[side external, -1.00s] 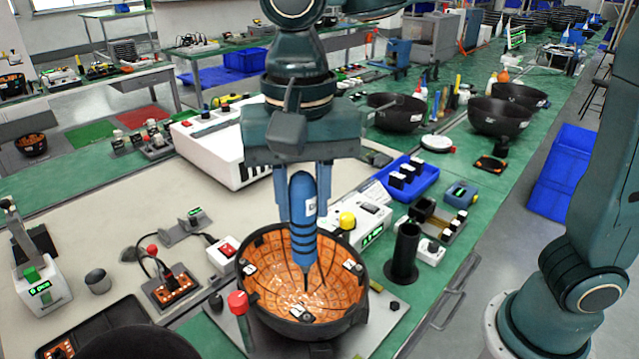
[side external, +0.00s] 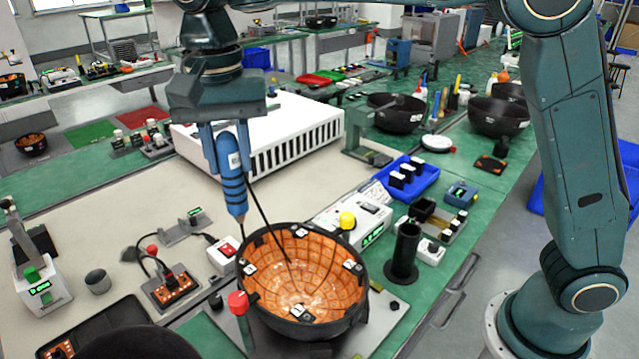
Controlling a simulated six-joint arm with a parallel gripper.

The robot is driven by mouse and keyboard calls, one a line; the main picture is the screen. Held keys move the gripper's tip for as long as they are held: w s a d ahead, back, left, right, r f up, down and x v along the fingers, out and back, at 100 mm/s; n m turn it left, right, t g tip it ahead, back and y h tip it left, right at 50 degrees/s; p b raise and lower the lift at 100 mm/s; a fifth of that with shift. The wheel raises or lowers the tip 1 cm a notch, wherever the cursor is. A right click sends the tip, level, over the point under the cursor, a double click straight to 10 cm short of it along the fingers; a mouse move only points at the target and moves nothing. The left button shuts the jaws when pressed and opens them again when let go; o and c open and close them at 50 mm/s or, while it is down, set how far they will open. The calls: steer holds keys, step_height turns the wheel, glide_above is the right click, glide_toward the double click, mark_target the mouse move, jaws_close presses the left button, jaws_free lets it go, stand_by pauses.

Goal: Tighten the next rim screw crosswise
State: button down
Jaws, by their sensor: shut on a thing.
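My gripper (side external: 222,150) is shut on a blue screwdriver (side external: 232,178) with dark bands and a white label. It holds the driver nearly upright, tip down. The tip is close to the back-left rim of a black bowl (side external: 358,300) lined with orange tiles (side external: 310,262). I cannot tell whether it touches the rim. Small black-and-white rim fittings show at the back (side external: 300,232), right (side external: 349,265), front (side external: 301,313) and left (side external: 248,268). Screw heads are too small to make out. A thin dark line runs from beside the driver down into the bowl.
A white box with a red button (side external: 223,252) stands close left of the bowl. A red-topped post (side external: 238,304) is at its front left. A black cylinder (side external: 404,250) and a white device with a yellow knob (side external: 360,222) stand on the right. The beige mat at left has free room.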

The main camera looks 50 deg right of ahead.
steer(key=shift+w+d+f, duration=0.1)
steer(key=shift+w+d, duration=0.05)
steer(key=shift+w, duration=1.2)
steer(key=shift+f, duration=2.75)
steer(key=shift+s+f, duration=0.1)
steer(key=shift+f, duration=0.45)
stand_by(0.5)
stand_by(1.4)
steer(key=shift+r, duration=0.15)
